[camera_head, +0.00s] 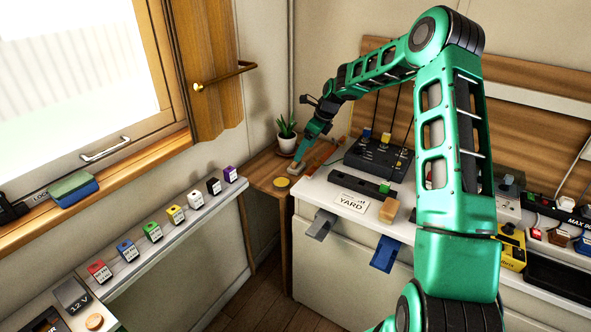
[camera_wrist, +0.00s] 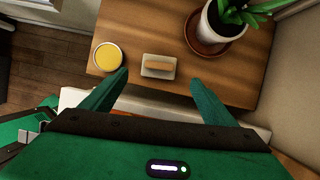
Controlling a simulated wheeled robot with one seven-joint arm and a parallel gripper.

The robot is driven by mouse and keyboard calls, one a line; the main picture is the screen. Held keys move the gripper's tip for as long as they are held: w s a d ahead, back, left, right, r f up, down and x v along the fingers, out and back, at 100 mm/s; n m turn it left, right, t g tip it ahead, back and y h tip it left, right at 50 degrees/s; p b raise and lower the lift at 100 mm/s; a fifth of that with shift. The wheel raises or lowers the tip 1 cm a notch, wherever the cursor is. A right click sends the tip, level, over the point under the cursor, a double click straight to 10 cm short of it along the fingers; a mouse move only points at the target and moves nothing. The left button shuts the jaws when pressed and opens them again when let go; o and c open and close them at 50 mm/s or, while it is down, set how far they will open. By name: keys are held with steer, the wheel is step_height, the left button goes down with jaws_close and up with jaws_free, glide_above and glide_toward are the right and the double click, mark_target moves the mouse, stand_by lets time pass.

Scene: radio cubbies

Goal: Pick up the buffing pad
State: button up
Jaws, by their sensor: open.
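The buffing pad looks to be the small pale block with a tan strip on top (camera_wrist: 146,71); it lies on a small wooden corner table (camera_wrist: 250,80). In the head view the pad (camera_head: 293,169) is a small grey shape just below my gripper (camera_head: 299,158). In the wrist view my gripper (camera_wrist: 158,78) is open. Its two green fingers are spread to the left and right of the pad, with nothing between them touching it. The pad appears beyond the fingertips; the exact height gap is hard to tell.
A round yellow tin (camera_wrist: 107,57) stands left of the pad, near the left finger. A potted plant (camera_wrist: 221,28) on a brown saucer stands at the right. The white counter (camera_head: 310,190) with radio gear adjoins the table. A window shelf (camera_head: 160,247) holds several coloured blocks.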

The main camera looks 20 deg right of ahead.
mark_target(297, 166)
steer(key=x, duration=0.8)
steer(key=shift+w+a+f, duration=0.1)
steer(key=shift+a+f, duration=0.15)
steer(key=shift+f, duration=0.05)
steer(key=shift+c, duration=0.5)
steer(key=c, duration=1)
